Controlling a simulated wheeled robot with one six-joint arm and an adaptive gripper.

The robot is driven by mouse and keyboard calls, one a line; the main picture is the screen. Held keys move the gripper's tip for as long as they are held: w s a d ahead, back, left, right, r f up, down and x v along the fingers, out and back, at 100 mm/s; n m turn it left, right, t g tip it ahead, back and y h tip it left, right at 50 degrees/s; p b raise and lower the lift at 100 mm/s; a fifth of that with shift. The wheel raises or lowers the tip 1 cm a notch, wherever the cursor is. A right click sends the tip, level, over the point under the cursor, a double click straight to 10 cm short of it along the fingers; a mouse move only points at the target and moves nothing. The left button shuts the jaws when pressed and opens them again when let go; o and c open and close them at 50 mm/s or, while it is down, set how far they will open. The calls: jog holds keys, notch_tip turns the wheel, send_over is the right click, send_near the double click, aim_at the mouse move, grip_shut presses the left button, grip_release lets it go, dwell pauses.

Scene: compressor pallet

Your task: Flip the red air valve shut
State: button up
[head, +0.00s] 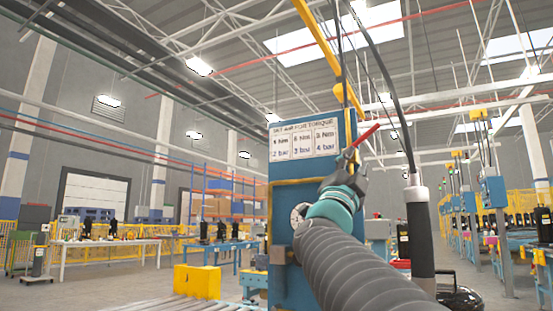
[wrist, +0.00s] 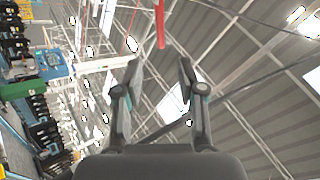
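The red air valve handle (head: 366,134) shows in the head view as a slanted red lever by the right edge of the blue post (head: 287,215). In the wrist view the red handle (wrist: 160,25) is a narrow bar at the top, beyond the fingertips and in line with the gap between them. My gripper (head: 353,160) is close to the lever's lower end in the head view. In the wrist view my gripper (wrist: 160,65) is open, with nothing between its fingers. The valve body is hidden or too small to tell, and I cannot tell whether the gripper touches the handle.
A torque sign (head: 305,142) is fixed to the post. A yellow box (head: 197,281) stands at the lower left beside a roller conveyor (head: 170,303). A dark hose (head: 393,85) hangs from above, right of the handle. A glossy black object (head: 461,298) is at lower right.

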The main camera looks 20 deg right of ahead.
aim_at(366, 136)
jog(key=p+x, duration=0.4)
jog(key=x, duration=0.9)
jog(key=shift+d+r, duration=0.15)
jog(key=shift+r, duration=0.05)
grip_shut()
